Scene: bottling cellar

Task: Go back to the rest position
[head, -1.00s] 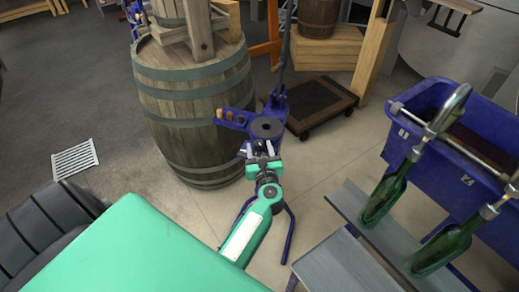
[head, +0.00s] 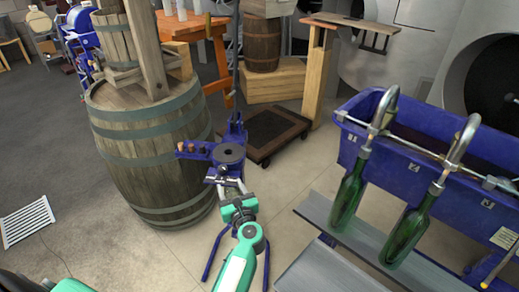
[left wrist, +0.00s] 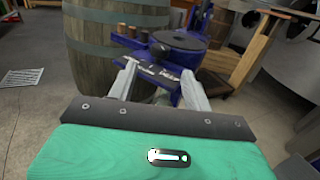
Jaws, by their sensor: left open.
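My left gripper (head: 230,188) is open and empty in the head view, at the end of my green and grey arm. It points at a blue floor-standing device (head: 228,154) with a round dark plate and a side bracket holding several corks (head: 192,148). In the left wrist view the two grey fingers (left wrist: 160,85) stand apart, with the blue device (left wrist: 180,42) beyond them. Whether the fingertips touch the device I cannot tell. My right gripper is not in view.
A large wooden barrel (head: 150,155) stands left of the blue device. To the right, green bottles (head: 348,200) hang under metal spouts on a blue trough (head: 440,150), above a grey bench (head: 325,270). A low wheeled dolly (head: 268,135) lies behind. A floor grate (head: 27,222) is at left.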

